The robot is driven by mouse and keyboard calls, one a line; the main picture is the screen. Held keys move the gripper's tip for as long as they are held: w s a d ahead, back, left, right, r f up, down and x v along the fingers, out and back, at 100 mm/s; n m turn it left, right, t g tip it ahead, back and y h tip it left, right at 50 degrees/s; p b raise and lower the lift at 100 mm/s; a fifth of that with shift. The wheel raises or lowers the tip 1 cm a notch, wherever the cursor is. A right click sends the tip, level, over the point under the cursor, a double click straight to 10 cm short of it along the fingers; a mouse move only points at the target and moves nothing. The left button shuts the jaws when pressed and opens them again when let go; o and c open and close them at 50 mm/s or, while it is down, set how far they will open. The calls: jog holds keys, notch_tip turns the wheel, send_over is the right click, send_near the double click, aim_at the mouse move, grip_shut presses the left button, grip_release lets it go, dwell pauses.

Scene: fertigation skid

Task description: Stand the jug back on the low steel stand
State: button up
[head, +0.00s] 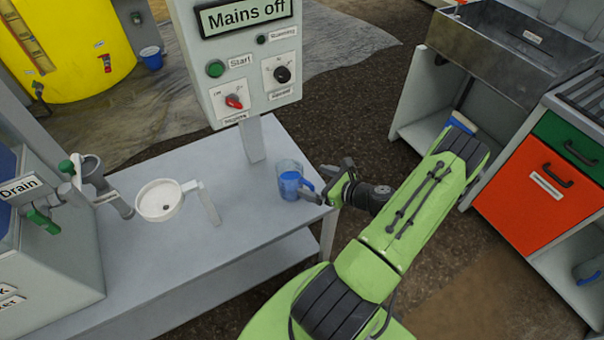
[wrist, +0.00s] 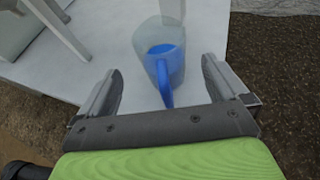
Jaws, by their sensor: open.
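The jug (head: 290,178) is clear with blue in its lower part and a blue handle. It stands upright on the grey steel stand (head: 130,263), near the right end of its top. In the wrist view the jug (wrist: 165,62) is just ahead of my gripper, with its handle pointing back between the fingers. My gripper (head: 326,186) is at the right edge of the stand, beside the jug. In the wrist view my gripper (wrist: 162,82) is open, with its two fingers apart on either side of the handle. Neither finger visibly touches it.
A white funnel-like cup (head: 158,200) on a bracket is left of the jug. The control box (head: 240,60) reading "Mains off" rises on a post behind it. A drain valve (head: 42,220) is at left. A steel sink (head: 510,55) and orange cabinet (head: 535,195) stand right.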

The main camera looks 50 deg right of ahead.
jog(key=v, duration=0.5)
jog(key=w+a+r+n+g+y, duration=0.1)
jog(key=w+a+r+n+g, duration=0.3)
jog(key=a+r+n, duration=0.5)
jog(key=w+a+r+n+g+y, duration=0.15)
jog(key=a+r+n+g, duration=0.35)
jog(key=a+n, duration=0.5)
jog(key=s+a+r+n+h, duration=0.2)
jog(key=s+a+r+n, duration=0.2)
jog(key=s+r+n, duration=0.2)
jog(key=s+a+r+n+t+h, duration=0.1)
jog(key=s+a+r+n+h, duration=0.1)
jog(key=s+a+r+n, duration=0.2)
notch_tip(320, 180, up, 3)
jog(key=s+n, duration=0.1)
jog(key=n, duration=0.4)
jog(key=shift+s+a+r+n+p, duration=0.25)
jog(key=shift+s+a+n+p, duration=0.05)
jog(key=shift+s+n, duration=0.1)
jog(key=shift+r, duration=0.1)
notch_tip(320, 180, up, 13)
jog(key=p, duration=1.2)
jog(key=shift+f+p, duration=0.2)
jog(key=shift+p, duration=0.15)
